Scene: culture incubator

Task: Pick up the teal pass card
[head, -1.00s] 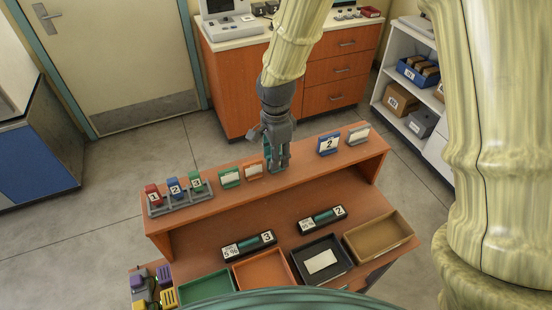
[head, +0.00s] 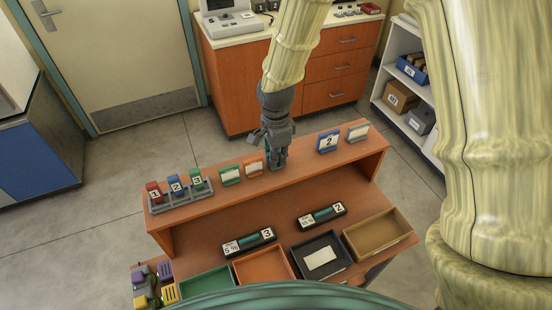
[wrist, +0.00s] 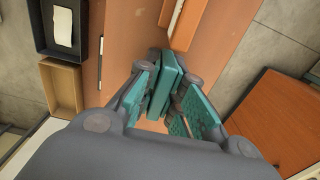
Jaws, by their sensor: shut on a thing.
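The teal pass card (wrist: 166,80) is between the fingertips of my gripper (wrist: 162,92) in the wrist view, with teal finger pads on both sides of it. In the head view my gripper (head: 277,160) points down at the upper shelf (head: 310,163), between the orange card and the blue card marked 2. The gripper is shut on the teal card. In the head view the fingers mostly hide the card. I cannot tell whether its lower edge touches the shelf.
On the shelf stand a green card (head: 230,175), an orange card (head: 253,167), a blue card (head: 328,141), a pale card (head: 358,132) and a grey rack (head: 180,202) with numbered blocks. Below lie labelled black holders and several trays, including a black tray (head: 342,262) and a tan tray (head: 405,242).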

